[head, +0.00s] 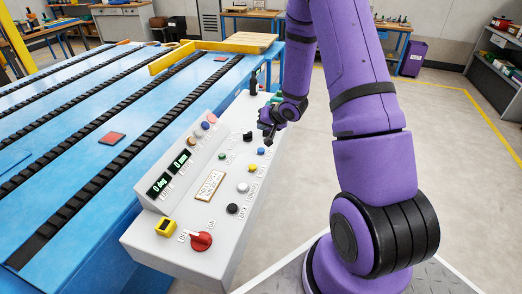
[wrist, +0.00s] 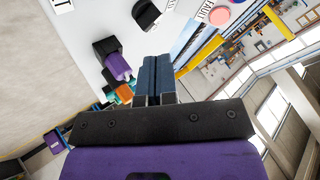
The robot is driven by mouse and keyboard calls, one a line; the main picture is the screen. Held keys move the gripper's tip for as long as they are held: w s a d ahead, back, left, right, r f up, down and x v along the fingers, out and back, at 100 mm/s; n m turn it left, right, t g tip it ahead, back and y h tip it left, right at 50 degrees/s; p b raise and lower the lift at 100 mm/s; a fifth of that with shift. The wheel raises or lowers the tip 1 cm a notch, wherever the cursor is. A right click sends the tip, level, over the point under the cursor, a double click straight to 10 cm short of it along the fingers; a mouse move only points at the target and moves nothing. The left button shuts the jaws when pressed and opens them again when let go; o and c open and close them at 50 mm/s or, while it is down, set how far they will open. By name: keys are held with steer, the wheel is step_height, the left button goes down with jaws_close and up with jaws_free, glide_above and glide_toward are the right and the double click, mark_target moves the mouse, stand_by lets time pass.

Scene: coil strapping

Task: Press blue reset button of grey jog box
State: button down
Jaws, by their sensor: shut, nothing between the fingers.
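A sloped grey control box (head: 180,218) stands beside the blue table. A blue button (head: 260,151) sits on its right side, in a row with a yellow, a white and a black button. Its label is too small to read. In the wrist view my dark fingers (wrist: 155,82) are together and empty. I cannot make out the blue button there.
The box also carries two green displays (head: 182,160), a yellow-framed switch (head: 165,227) and a red rotary knob (head: 201,240). The blue table (head: 70,115) with black strips lies left. Open floor (head: 440,140) lies right. Benches stand at the back.

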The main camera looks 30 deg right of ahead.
mark_target(262, 149)
steer(key=shift+f, duration=3.75)
steer(key=shift+f, duration=0.2)
steer(key=shift+f, duration=0.2)
steer(key=shift+f, duration=0.5)
steer(key=shift+r, duration=0.9)
steer(key=shift+r, duration=2.5)
steer(key=shift+r, duration=0.15)
